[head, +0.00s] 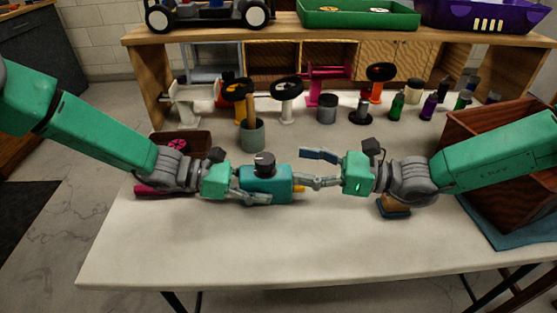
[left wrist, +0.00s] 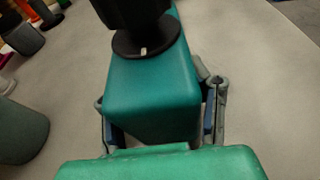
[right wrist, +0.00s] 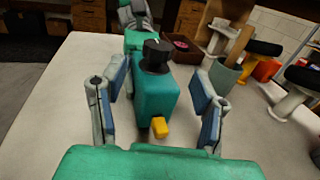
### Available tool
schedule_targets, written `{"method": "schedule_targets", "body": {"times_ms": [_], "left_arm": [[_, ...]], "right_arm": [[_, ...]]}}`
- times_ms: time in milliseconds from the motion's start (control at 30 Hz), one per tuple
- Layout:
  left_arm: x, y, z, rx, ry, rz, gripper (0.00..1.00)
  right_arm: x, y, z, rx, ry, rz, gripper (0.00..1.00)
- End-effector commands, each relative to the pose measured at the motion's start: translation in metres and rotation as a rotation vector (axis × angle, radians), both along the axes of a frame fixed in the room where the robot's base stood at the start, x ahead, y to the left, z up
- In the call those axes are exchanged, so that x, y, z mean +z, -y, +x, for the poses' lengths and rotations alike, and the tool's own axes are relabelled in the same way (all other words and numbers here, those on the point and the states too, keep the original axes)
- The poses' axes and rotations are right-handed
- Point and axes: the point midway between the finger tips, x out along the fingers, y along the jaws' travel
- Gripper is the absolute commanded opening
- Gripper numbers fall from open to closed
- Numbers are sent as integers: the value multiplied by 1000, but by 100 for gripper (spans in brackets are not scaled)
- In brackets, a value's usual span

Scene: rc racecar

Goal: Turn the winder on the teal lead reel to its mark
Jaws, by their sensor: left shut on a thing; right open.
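The teal lead reel (head: 266,185) is a teal box on the table with a black winder knob (head: 264,160) on top and a yellow tab (head: 299,188) at its right end. The winder also shows in the left wrist view (left wrist: 140,35), with a small pale mark on its disc. My left gripper (head: 262,192) is shut on the reel body from its left end. My right gripper (head: 318,167) is open at the right end; in the right wrist view its fingers (right wrist: 158,105) stand apart on both sides of the reel's yellow-tab end, not touching it.
Behind the reel stands a grey-green cup (head: 252,134) with a tan stick in it. Stands, wheels and small bottles (head: 398,106) line the back of the table. A wooden box (head: 492,130) stands at the right. The table front (head: 270,245) is clear.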

Motion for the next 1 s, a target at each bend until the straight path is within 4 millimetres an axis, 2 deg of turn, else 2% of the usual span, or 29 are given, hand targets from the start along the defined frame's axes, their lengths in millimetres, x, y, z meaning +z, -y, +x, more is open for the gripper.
{"method": "schedule_targets", "body": {"times_ms": [100,233,700,733,767,800,1000], "left_arm": [[-1,0,0,1,-2,2,19],[-1,0,0,1,-2,2,19],[-1,0,0,-1,-1,2,19],[-1,0,0,-1,-1,2,55],[-1,0,0,0,-1,2,65],[-1,0,0,0,-1,1,69],[0,0,0,0,0,0,69]], "right_arm": [[0,21,-5,-3,0,1,56],[0,34,-8,-2,-1,1,56],[-1,38,-11,1,-1,0,56],[-1,38,-11,1,-1,0,56],[-1,38,-11,1,-1,0,56],[-1,38,-11,1,-1,0,56],[0,38,-11,1,0,0,56]]}}
